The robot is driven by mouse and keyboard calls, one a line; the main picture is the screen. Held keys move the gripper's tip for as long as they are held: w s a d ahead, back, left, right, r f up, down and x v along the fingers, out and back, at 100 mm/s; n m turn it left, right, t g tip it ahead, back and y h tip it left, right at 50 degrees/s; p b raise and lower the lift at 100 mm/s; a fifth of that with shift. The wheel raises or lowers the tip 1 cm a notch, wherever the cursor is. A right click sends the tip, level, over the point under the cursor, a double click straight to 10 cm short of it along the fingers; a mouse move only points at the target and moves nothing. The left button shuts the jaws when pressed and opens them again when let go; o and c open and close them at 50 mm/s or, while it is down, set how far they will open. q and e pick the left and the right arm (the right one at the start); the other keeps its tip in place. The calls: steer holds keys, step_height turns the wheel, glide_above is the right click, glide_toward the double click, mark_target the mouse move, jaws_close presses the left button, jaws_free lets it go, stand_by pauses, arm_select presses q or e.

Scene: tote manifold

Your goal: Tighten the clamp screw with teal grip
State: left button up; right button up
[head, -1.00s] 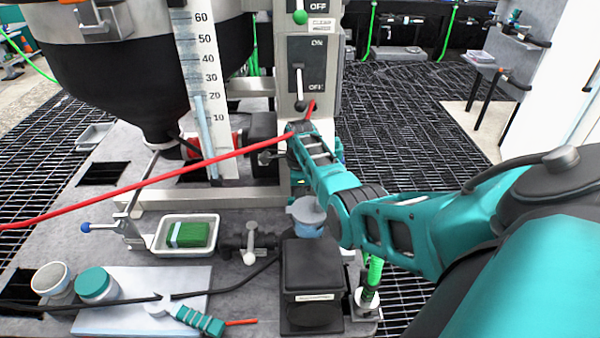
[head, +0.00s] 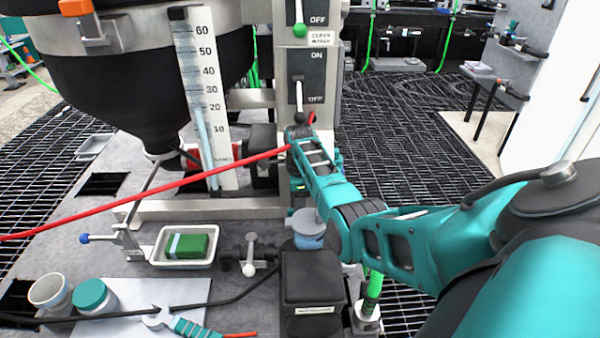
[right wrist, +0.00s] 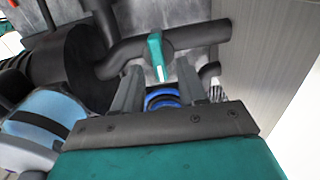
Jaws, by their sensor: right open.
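A teal grip (right wrist: 157,55), apparently that of the clamp screw, stands out from a dark pipe (right wrist: 195,33) in the right wrist view. My right gripper (right wrist: 163,72) is open, with its two grey fingers on either side of the grip's lower end. I cannot tell whether they touch it. A blue ring (right wrist: 162,98) shows between the fingers, nearer the palm. In the head view my right arm reaches to the machine's column, and the fingertips and the clamp screw cannot be made out there. My left gripper is out of view.
A red hose (head: 150,190) runs across to the arm's end. The switch column (head: 306,75) and hopper (head: 130,90) stand behind. In front are a tray (head: 160,262) with a green block, a black box (head: 312,280), a blue-grey cup (head: 308,228) and a teal-handled tool (head: 190,325).

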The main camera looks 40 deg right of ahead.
step_height(320, 180, up, 11)
steer(key=shift+r, duration=0.15)
stand_by(0.7)
